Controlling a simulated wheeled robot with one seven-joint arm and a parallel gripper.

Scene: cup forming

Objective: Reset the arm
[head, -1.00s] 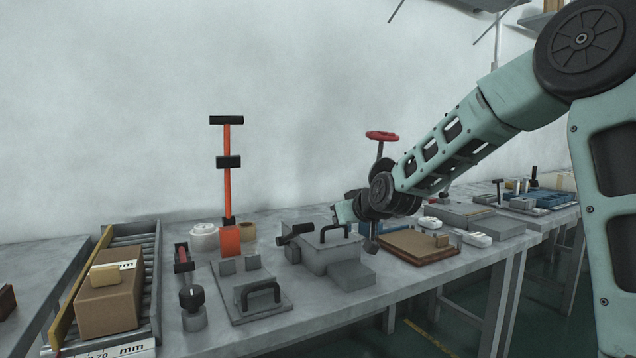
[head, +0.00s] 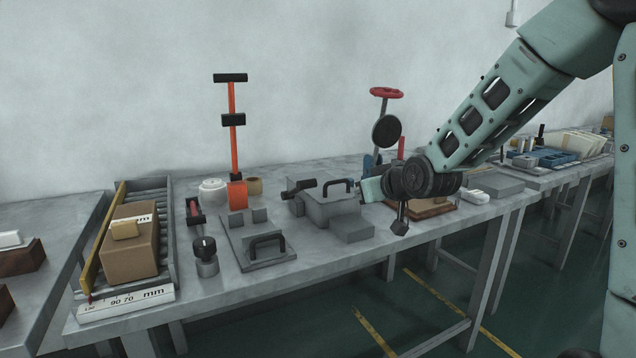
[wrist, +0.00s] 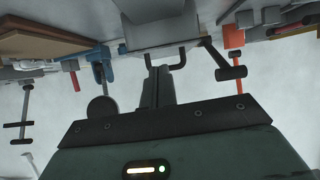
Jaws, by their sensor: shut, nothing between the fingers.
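My gripper (head: 400,226) hangs down at the end of my arm, right of the grey box with the black handle (head: 335,207) and in front of the brown board (head: 437,210). It is shut and empty, apart from the objects around it as far as I can tell. In the wrist view, which is upside down, my shut fingers (wrist: 157,88) stand near the middle, with the grey box (wrist: 140,32) and its black handle (wrist: 180,63) beyond them. Part of the board is hidden by my wrist in the head view.
The grey table (head: 290,285) carries an orange post press (head: 234,150), a plate with a black handle (head: 262,258) and a roller tray with a cardboard box (head: 132,250). A red-wheeled stand (head: 386,93) rises behind my wrist. Free floor lies in front.

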